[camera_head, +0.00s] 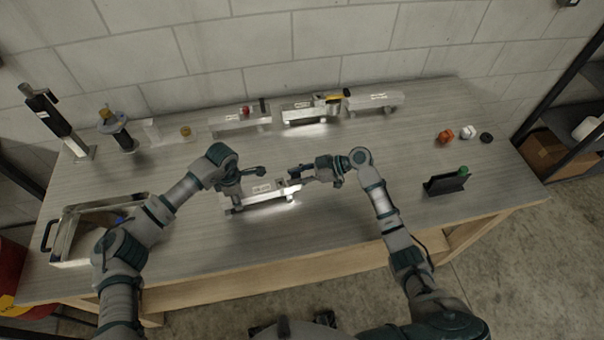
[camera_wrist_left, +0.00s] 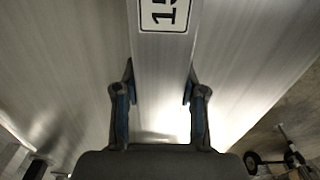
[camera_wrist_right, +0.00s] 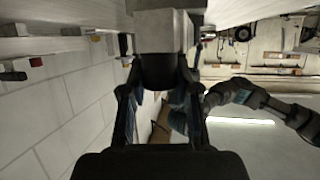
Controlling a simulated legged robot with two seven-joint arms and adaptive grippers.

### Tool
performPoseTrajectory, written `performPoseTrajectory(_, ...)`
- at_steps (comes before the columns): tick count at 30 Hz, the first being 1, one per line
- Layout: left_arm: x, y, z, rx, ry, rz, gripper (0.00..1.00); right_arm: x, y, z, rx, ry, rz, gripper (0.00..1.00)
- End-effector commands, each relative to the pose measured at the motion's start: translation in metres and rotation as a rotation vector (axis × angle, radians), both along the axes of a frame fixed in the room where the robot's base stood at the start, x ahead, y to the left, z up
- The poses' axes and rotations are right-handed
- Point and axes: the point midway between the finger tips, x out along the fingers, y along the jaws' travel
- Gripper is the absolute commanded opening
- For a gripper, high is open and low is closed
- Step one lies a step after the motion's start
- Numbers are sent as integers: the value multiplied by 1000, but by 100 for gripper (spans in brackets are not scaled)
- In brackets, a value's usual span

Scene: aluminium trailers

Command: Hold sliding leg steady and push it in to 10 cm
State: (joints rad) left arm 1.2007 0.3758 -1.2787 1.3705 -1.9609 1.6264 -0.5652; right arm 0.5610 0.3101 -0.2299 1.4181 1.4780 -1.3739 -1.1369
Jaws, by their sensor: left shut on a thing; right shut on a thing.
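The aluminium sliding leg assembly (camera_head: 262,195) lies on the table in front of me, with a white label on its body. My left gripper (camera_head: 234,197) comes down on its left part. In the left wrist view the left fingers (camera_wrist_left: 160,90) are shut across the metal beam (camera_wrist_left: 160,55), below a label of which "15" shows. My right gripper (camera_head: 304,174) is at the right end of the assembly. In the right wrist view its fingers (camera_wrist_right: 160,85) are shut around a dark round end piece (camera_wrist_right: 160,70) on a square metal bar (camera_wrist_right: 160,30). The exact extension length cannot be read.
Similar metal assemblies (camera_head: 310,112) stand along the back. A metal tray (camera_head: 75,215) is at the left, a dark stand (camera_head: 445,184) at the right. Small red, white and black pieces (camera_head: 467,132) lie at the back right. The front right table surface is clear.

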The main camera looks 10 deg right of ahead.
Motion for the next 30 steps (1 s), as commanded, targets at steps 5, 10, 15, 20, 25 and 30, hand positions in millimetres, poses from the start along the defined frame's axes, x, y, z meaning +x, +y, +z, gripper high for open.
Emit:
performPoseTrajectory(5,-1,-2,0,-2,1,-5,0,-1,8,0,0,0,0,0)
performPoseTrajectory(10,-1,-3,0,-4,1,-6,0,-1,8,0,1,0,2,40)
performPoseTrajectory(15,-1,-2,0,-4,1,-5,0,-1,7,0,0,-1,1,57)
performPoseTrajectory(20,0,-2,0,-3,1,-3,0,-1,7,0,0,-1,0,57)
performPoseTrajectory(25,0,-1,0,-2,1,-2,0,-2,-5,4,-1,-1,-1,57)
performPoseTrajectory(30,0,-1,0,-1,1,-1,0,-7,-37,17,-2,0,-2,57)
